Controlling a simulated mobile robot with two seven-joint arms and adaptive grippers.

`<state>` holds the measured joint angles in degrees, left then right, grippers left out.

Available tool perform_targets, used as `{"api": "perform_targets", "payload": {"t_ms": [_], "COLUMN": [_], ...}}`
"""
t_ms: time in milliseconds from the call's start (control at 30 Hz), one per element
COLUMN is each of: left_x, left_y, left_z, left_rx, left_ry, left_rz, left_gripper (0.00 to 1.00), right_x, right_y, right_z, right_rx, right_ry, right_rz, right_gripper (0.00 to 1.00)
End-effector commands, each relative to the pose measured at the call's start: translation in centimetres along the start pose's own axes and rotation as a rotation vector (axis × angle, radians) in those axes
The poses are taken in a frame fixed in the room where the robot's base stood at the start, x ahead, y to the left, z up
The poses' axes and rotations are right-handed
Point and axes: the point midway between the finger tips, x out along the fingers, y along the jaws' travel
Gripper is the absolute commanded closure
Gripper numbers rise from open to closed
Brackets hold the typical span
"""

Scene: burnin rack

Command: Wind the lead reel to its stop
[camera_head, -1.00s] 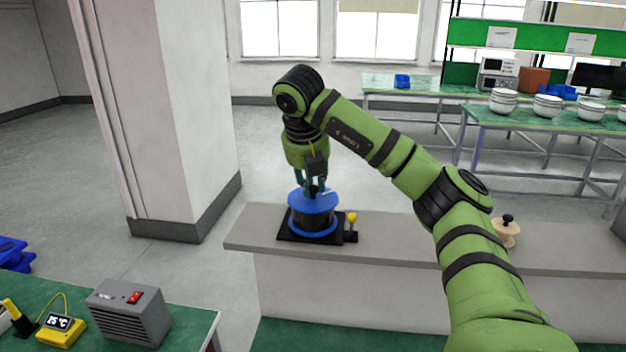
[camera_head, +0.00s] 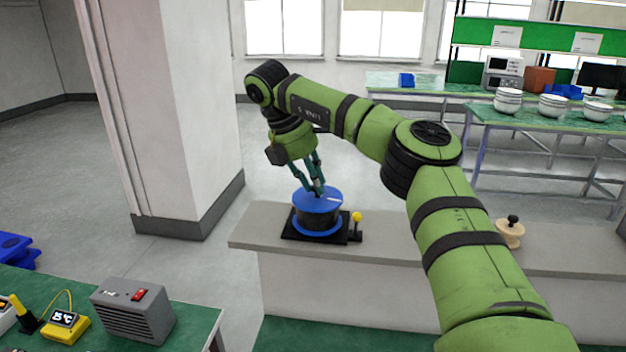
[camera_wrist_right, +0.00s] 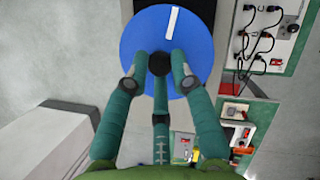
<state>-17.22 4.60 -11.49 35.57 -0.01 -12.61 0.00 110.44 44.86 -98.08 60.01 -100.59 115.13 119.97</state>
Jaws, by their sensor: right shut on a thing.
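The lead reel (camera_head: 317,217) has blue flanges and a dark winding. It stands on a black base plate (camera_head: 290,238) on the grey counter. My right gripper (camera_head: 318,190) reaches down onto the reel's top from the upper left, tilted. In the right wrist view, its fingers (camera_wrist_right: 160,68) are shut around the dark knob (camera_wrist_right: 159,63) at the centre of the blue top (camera_wrist_right: 135,40). A white mark (camera_wrist_right: 172,22) shows on that top. A small post with a yellow ball (camera_head: 357,217) stands beside the reel's right side. My left gripper is not in view.
The grey counter (camera_head: 400,228) runs to the right, with a wooden spool-like thing with a black knob (camera_head: 510,232) on it. A grey box with a red switch (camera_head: 135,310) stands on the green bench at lower left. A pillar (camera_head: 185,120) rises behind left.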

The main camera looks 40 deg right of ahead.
Motion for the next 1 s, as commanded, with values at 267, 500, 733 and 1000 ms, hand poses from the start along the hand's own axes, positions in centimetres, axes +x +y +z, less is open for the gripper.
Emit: {"api": "perform_targets", "payload": {"t_ms": [267, 500, 733, 1000], "left_x": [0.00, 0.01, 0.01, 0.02], "left_y": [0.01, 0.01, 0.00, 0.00], "left_z": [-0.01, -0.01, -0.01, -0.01], "left_rx": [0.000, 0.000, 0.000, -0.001], "left_ry": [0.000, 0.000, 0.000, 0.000], "left_rz": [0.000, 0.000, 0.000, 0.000], "left_gripper": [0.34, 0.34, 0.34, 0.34], "right_x": [0.00, 0.10, 0.16, 0.24], "right_y": [0.22, 0.30, 0.33, 0.31], "right_z": [0.17, 0.20, 0.18, 0.17], "right_rx": [0.231, 0.375, 0.451, 0.477], "right_ry": [-0.004, -0.004, -0.004, -0.003], "right_rz": [-0.094, -0.154, -0.188, -0.202], "right_gripper": [1.00, 1.00, 1.00, 1.00]}}
